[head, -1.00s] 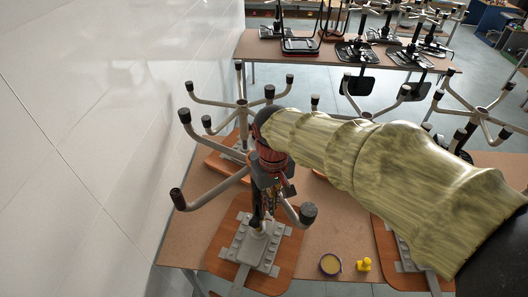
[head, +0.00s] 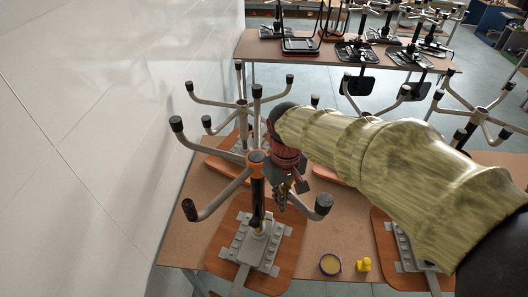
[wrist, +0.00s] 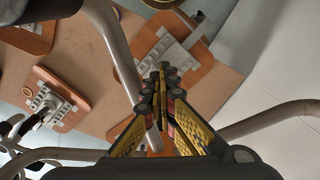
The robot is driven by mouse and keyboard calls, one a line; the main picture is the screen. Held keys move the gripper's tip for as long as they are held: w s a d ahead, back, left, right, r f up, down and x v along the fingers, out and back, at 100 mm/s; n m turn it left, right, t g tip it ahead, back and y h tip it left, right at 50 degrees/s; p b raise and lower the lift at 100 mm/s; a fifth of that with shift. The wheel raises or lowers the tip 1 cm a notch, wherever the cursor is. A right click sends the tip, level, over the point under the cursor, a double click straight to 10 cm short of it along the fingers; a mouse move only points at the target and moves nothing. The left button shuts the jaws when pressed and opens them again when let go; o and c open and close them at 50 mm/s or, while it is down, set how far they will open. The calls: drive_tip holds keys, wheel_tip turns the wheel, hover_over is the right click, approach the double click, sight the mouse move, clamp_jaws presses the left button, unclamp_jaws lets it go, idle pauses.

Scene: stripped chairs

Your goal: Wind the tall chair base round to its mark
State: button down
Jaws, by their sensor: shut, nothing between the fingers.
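The tall chair base (head: 257,185) stands upside down on its wooden seat (head: 225,262), at the near left of the table in the head view. Its black and orange column rises from a grey plate (head: 262,247), and grey legs with black end caps spread from the top. My gripper (head: 284,200) is shut and empty, pointing down just right of the column, between legs. In the wrist view its shut fingertips (wrist: 163,76) are beside a grey leg (wrist: 116,50); contact is unclear.
Other upturned chair bases stand behind (head: 241,100) and to the right (head: 484,112). A round tin (head: 330,264) and a yellow duck (head: 363,265) sit near the table's front edge. A white wall (head: 100,130) is close on the left. Bare tabletop (head: 345,225) lies right of the seat.

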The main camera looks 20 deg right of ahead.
sight(291, 195)
drive_tip(key=shift+d, duration=0.1)
drive_tip(key=shift+w+d, duration=0.2)
drive_tip(key=shift+d, duration=0.45)
drive_tip(key=shift+w+d, duration=0.15)
drive_tip(key=shift+d, duration=0.5)
drive_tip(key=shift+d, duration=0.1)
drive_tip(key=shift+w+d, duration=0.35)
drive_tip(key=shift+d, duration=0.3)
drive_tip(key=shift+w+d, duration=0.3)
drive_tip(key=shift+d, duration=0.3)
drive_tip(key=shift+d, duration=0.1)
drive_tip(key=shift+w+d+p, duration=0.3)
drive_tip(key=shift+w+d, duration=0.5)
drive_tip(key=shift+d, duration=0.35)
drive_tip(key=shift+s+a, duration=0.1)
drive_tip(key=shift+a, duration=0.05)
